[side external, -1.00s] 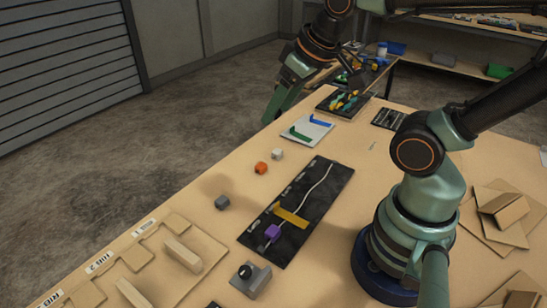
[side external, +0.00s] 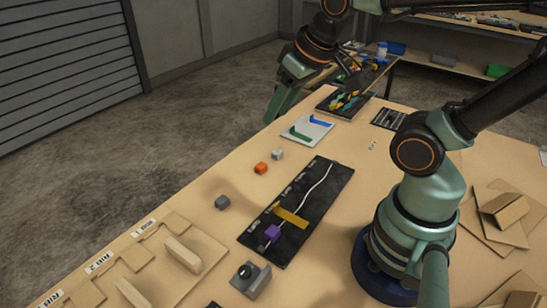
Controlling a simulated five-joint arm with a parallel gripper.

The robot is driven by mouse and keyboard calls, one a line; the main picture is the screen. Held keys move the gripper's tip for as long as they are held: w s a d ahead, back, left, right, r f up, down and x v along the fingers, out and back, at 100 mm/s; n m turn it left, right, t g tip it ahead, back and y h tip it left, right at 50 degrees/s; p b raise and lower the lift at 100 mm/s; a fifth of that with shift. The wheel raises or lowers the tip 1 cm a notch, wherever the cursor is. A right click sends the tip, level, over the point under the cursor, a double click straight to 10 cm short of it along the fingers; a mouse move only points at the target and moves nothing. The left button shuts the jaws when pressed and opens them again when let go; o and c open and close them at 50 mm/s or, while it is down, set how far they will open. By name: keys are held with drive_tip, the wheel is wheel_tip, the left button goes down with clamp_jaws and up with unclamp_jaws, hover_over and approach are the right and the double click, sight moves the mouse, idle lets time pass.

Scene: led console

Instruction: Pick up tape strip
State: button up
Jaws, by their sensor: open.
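A green tape strip (side external: 299,134) and a blue tape strip (side external: 320,121) lie on a white card (side external: 303,140) near the table's far left edge. A yellow strip (side external: 291,215) lies across the black board (side external: 322,208) and over the white cable (side external: 318,187) on it. My gripper (side external: 313,103) is high up at the far end of the table, its jaws apart and empty. In the picture it is just above the white card; its exact height cannot be told.
A purple block (side external: 272,233) sits on the black board. Orange (side external: 261,168), light grey (side external: 277,154) and dark grey (side external: 222,202) cubes stand left of it. A knob box (side external: 251,279) is in front. A dark tray (side external: 346,102) with coloured items lies beyond the card.

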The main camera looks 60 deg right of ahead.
wheel_tip(320, 180, down, 5)
drive_tip(key=m+g, duration=0.3)
drive_tip(key=m, duration=0.5)
drive_tip(key=m+g, duration=0.2)
drive_tip(key=m, duration=0.7)
hover_over(276, 205)
wheel_tip(276, 205, down, 6)
wheel_tip(276, 205, down, 7)
drive_tip(key=shift+w+d+f, duration=0.1)
drive_tip(key=shift+w, duration=0.05)
drive_tip(key=f, duration=0.3)
drive_tip(key=shift+s+f, duration=0.1)
drive_tip(key=shift+s, duration=0.15)
drive_tip(key=shift+w+f, duration=0.1)
drive_tip(key=shift+f, duration=0.8)
clamp_jaws()
